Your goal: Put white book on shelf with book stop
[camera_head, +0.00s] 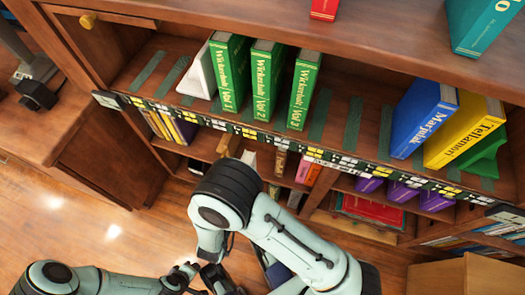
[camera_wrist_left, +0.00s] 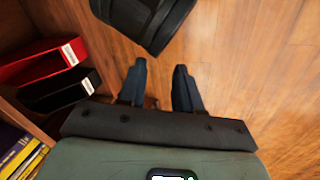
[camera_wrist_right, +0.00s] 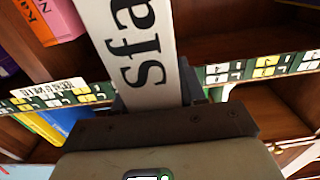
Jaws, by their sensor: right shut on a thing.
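A white book (camera_wrist_right: 135,45) with black letters on its spine is held in my right gripper (camera_wrist_right: 160,95), which is shut on it. In the head view my right arm covers most of that gripper, by the lower shelf under the labelled strip. A white wedge-like piece (camera_head: 198,76), which looks like a book stop, stands left of the green books on the upper shelf (camera_head: 345,120). A green stop-like piece (camera_head: 482,158) is beside the yellow book at the right. My left gripper (camera_wrist_left: 160,80) is open and empty above the floor.
Green books (camera_head: 228,75), a blue book (camera_head: 423,115) and a yellow book (camera_head: 465,132) stand on the upper shelf, with a gap between. Pink books (camera_wrist_right: 55,20) are near the held book. Red (camera_wrist_left: 40,62) and black (camera_wrist_left: 60,92) binders are left of my left gripper.

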